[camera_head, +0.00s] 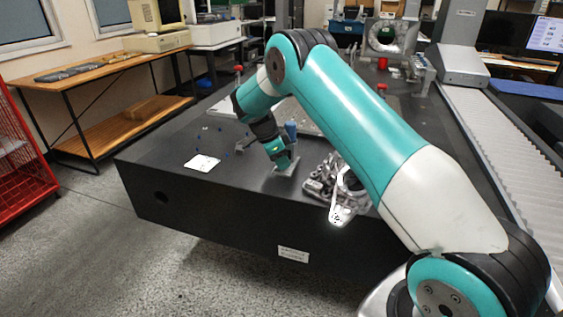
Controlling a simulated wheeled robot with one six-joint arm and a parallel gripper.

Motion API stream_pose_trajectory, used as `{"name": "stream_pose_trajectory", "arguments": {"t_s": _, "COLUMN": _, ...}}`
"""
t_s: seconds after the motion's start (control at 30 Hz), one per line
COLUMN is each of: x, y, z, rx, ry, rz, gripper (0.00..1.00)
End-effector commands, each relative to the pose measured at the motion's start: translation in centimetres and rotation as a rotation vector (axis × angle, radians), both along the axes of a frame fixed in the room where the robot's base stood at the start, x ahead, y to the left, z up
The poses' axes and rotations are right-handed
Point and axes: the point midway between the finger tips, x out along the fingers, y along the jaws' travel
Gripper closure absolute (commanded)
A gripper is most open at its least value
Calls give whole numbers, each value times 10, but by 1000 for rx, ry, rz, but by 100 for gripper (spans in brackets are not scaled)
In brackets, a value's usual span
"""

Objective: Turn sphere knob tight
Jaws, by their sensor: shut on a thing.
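My gripper (284,168) points down at the front part of the black table (215,205). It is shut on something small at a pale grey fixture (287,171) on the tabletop. I take this to be the sphere knob, but the fingers hide it and its shape and seating cannot be made out. My teal and white arm reaches in from the lower right.
A grey metal casting (343,205) stands close to the right of my gripper. A white sheet (202,162) lies to the left. A blue cylinder (291,129) is just behind. Red balls (239,68) (382,87) stand further back.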

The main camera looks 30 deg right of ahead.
Motion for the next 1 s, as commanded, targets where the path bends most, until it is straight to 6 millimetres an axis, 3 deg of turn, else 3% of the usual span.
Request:
{"name": "stream_pose_trajectory", "arguments": {"t_s": 0.77, "x": 1, "y": -2, "z": 0, "rx": 0, "ry": 0, "rz": -100, "gripper": 97}}
{"name": "stream_pose_trajectory", "arguments": {"t_s": 0.8, "x": 1, "y": -2, "z": 0, "rx": 0, "ry": 0, "rz": -100, "gripper": 66}}
{"name": "stream_pose_trajectory", "arguments": {"t_s": 0.83, "x": 1, "y": -2, "z": 0, "rx": 0, "ry": 0, "rz": -100, "gripper": 62}}
{"name": "stream_pose_trajectory", "arguments": {"t_s": 1.0, "x": 1, "y": -1, "z": 0, "rx": 0, "ry": 0, "rz": -100, "gripper": 62}}
